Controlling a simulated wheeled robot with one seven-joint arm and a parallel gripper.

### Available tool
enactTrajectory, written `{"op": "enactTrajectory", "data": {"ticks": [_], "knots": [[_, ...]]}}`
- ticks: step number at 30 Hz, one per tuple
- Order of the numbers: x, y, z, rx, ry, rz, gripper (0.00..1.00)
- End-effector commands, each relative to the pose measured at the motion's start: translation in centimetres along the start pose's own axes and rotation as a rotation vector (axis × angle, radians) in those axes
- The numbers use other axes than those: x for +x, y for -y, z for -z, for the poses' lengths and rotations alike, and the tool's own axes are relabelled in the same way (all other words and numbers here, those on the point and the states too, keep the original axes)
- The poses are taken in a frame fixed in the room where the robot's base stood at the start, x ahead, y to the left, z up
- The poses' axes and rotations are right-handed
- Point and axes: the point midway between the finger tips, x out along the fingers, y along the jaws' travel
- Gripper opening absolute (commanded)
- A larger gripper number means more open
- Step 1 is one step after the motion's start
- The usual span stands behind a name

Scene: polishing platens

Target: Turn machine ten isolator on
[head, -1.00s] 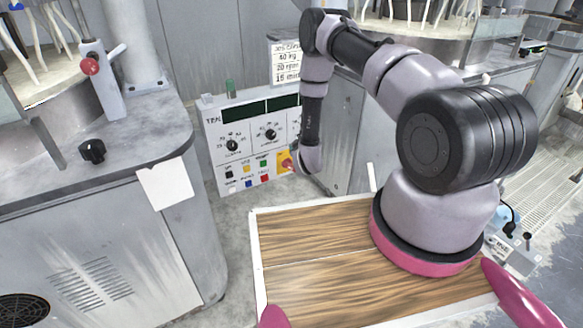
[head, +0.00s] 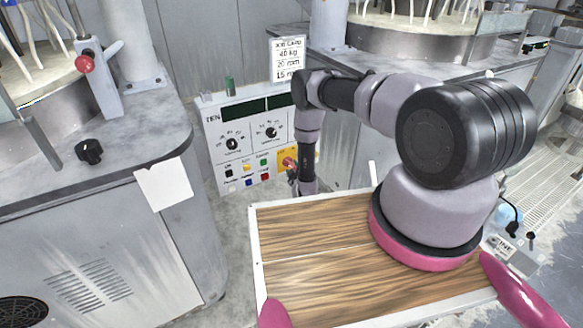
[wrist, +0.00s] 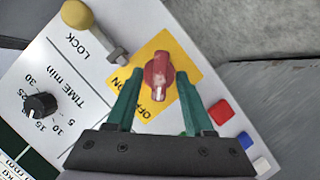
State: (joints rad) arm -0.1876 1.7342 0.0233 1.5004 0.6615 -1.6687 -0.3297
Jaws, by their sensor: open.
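The machine ten control panel (head: 225,148), lettered TEN, stands at the back between two machines in the head view. Its isolator is a red rotary knob (wrist: 158,76) on a yellow plate (wrist: 184,62) with ON and OFF lettering, partly hidden by a finger. The knob's raised grip runs roughly up and down in the wrist view. The knob also shows small in the head view (head: 288,162). My gripper (wrist: 160,78) is open, its two green fingers on either side of the knob with gaps visible. I cannot tell whether the fingertips reach its depth.
Beside the plate are a yellow-ended LOCK lever (wrist: 78,15), a black time dial (wrist: 40,105), and red (wrist: 221,111) and blue (wrist: 244,140) buttons. A grey machine counter (head: 120,150) with another red knob (head: 86,64) stands at the left.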

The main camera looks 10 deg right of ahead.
Motion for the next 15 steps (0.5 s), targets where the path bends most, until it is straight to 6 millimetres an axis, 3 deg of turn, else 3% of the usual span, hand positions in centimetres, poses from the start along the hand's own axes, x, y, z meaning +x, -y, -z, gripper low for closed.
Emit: {"op": "enactTrajectory", "data": {"ticks": [6, 15], "knots": [[1.9, 0.0, 0.0, -0.001, 0.0, 0.0, 0.53], [2.1, 0.0, 0.0, 0.0, 0.001, 0.001, 0.53]]}}
